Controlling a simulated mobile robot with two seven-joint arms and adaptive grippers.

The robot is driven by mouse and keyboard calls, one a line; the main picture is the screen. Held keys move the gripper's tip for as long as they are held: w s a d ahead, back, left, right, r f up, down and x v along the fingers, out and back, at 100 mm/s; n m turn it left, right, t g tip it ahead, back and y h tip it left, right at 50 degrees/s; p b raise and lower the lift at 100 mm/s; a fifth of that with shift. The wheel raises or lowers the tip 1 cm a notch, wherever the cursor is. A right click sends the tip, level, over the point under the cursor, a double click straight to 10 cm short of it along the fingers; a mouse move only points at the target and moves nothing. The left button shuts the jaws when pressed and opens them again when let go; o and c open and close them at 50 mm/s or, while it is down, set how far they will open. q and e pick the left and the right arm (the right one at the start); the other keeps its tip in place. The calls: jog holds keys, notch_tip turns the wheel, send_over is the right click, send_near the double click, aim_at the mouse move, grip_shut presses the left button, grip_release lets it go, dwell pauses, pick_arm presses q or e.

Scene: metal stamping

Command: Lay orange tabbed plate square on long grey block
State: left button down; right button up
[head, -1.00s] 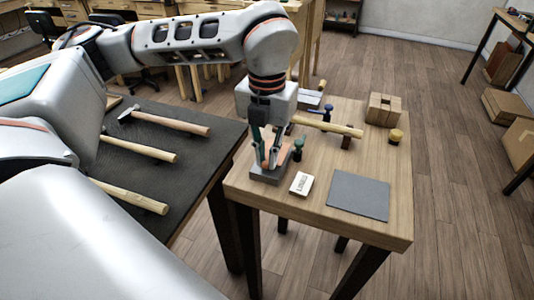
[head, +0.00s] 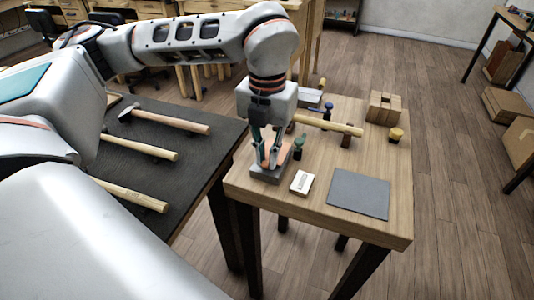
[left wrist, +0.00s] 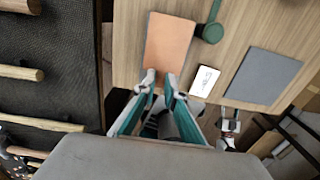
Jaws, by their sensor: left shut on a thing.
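The orange plate (left wrist: 168,50) is held by its near edge in the left wrist view. My left gripper (left wrist: 160,78) is shut on it; the fingertips lie at that edge. The block's front shows below the plate.
Close right of the block stand a green-topped tool (head: 298,147) and a white labelled block (head: 301,183). A grey sheet (head: 358,193) lies farther right. A mallet (head: 330,125), a yellow-topped piece (head: 396,135) and a wooden block (head: 383,108) are behind. Hammers (head: 138,147) lie on the dark left bench.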

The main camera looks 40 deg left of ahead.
pick_arm(q)
jog(key=shift+f, duration=0.35)
dwell(0.3)
jog(key=c, duration=2)
grip_release()
jog(key=shift+r, duration=0.1)
notch_tip(320, 180, up, 12)
jog(key=shift+f, duration=0.1)
